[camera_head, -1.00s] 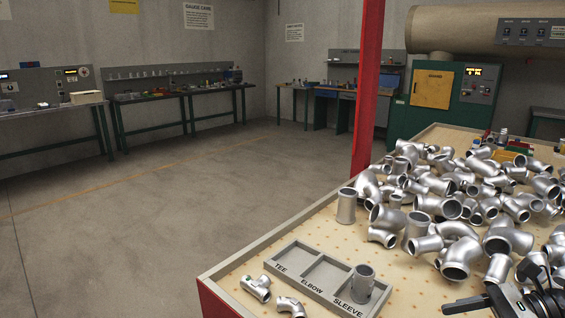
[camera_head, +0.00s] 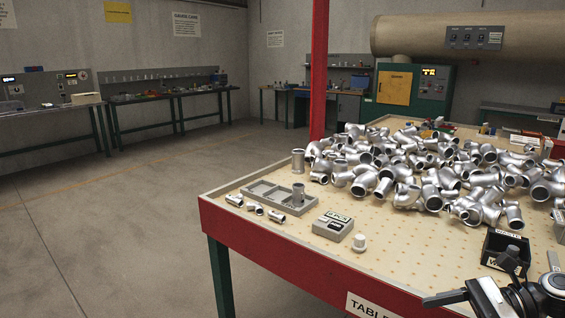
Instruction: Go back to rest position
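My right gripper (camera_head: 462,279) is at the bottom right corner of the head view, over the table's near side. Its two dark fingers look spread apart, with nothing seen between them. My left gripper is out of view. The grey sorting tray (camera_head: 249,200) lies on the left end of the table (camera_head: 400,250). Several small fittings (camera_head: 277,217) lie in front of the tray.
A large heap of metal pipe fittings (camera_head: 420,165) covers the table's far half. A red post (camera_head: 319,70) rises behind the table. Floor at left is clear.

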